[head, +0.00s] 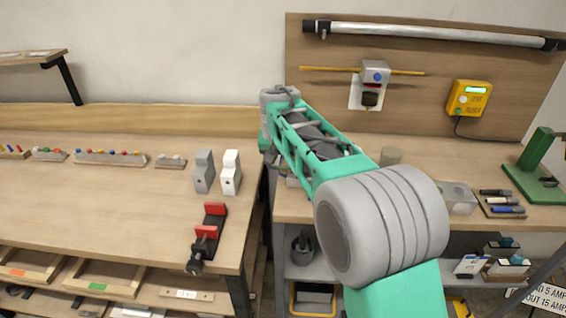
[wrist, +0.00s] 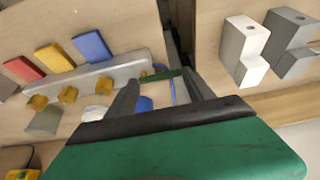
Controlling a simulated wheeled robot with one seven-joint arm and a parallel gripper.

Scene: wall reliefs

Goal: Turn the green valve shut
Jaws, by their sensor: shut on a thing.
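In the wrist view, the green valve's handle (wrist: 160,75) shows as a narrow green strip at the right end of a grey manifold bar (wrist: 105,72). My gripper (wrist: 161,77) has its two dark fingers on either side of this strip and is shut on it. The handle is seen nearly edge-on, so its exact angle is hard to tell. Red (wrist: 23,69), yellow (wrist: 55,57) and blue (wrist: 92,46) flat pieces line the bar's far side. In the head view my own arm hides the gripper, and I cannot make out the valve there.
Brass fittings (wrist: 68,94) sit along the bar's near side. A white block (wrist: 243,50) and a grey block (wrist: 288,42) stand right of the gripper across a dark gap. In the head view, a red and black clamp (head: 210,225) sits at the left bench's edge.

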